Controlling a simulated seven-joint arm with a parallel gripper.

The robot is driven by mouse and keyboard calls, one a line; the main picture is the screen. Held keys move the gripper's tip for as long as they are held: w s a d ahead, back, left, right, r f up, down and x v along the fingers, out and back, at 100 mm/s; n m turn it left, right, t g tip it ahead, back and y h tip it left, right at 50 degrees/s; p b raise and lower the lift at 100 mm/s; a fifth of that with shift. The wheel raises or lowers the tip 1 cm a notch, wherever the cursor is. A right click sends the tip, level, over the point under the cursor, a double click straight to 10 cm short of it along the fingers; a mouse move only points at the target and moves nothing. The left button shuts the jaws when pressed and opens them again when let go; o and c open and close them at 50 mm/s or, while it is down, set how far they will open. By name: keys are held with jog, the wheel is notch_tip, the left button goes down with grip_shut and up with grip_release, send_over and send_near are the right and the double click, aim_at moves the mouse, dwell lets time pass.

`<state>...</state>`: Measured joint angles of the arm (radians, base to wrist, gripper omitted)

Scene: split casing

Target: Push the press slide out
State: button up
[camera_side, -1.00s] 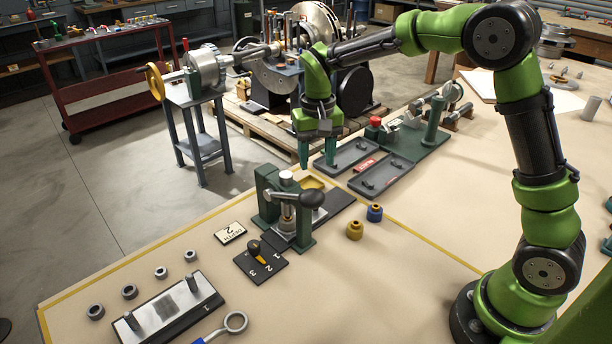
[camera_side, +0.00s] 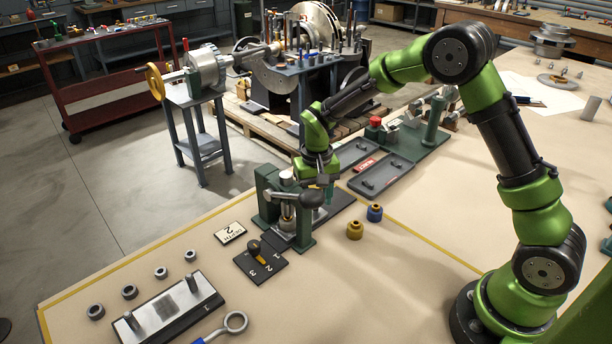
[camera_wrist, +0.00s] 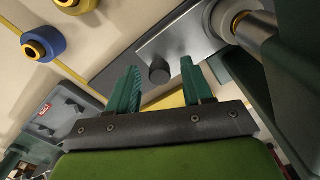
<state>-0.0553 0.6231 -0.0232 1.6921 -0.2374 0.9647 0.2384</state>
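The green press (camera_side: 270,195) stands on the bench, with its lever ending in a black ball (camera_side: 311,199). The press slide is a grey metal plate (camera_wrist: 190,42) lying in a dark track (camera_wrist: 118,72) under the press. A short dark knob (camera_wrist: 158,70) stands up on the slide. My gripper (camera_wrist: 160,66) is open, with its teal fingers apart and the knob showing between them in the wrist view. I cannot tell whether either finger touches it.
A blue bushing (camera_side: 375,212) and a yellow bushing (camera_side: 355,230) stand right of the press. Grey trays (camera_side: 382,177) lie behind them. A black selector plate (camera_side: 261,264) and a card (camera_side: 230,233) lie at front left. The bench at right is mostly clear.

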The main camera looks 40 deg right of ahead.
grip_shut()
jog(key=d, duration=1.1)
jog(key=shift+d+r, duration=0.1)
jog(key=shift+d, duration=0.3)
jog(key=shift+c, duration=0.8)
grip_release()
jog(key=shift+o, duration=1.1)
jog(key=shift+a, duration=0.1)
notch_tip(320, 180, up, 17)
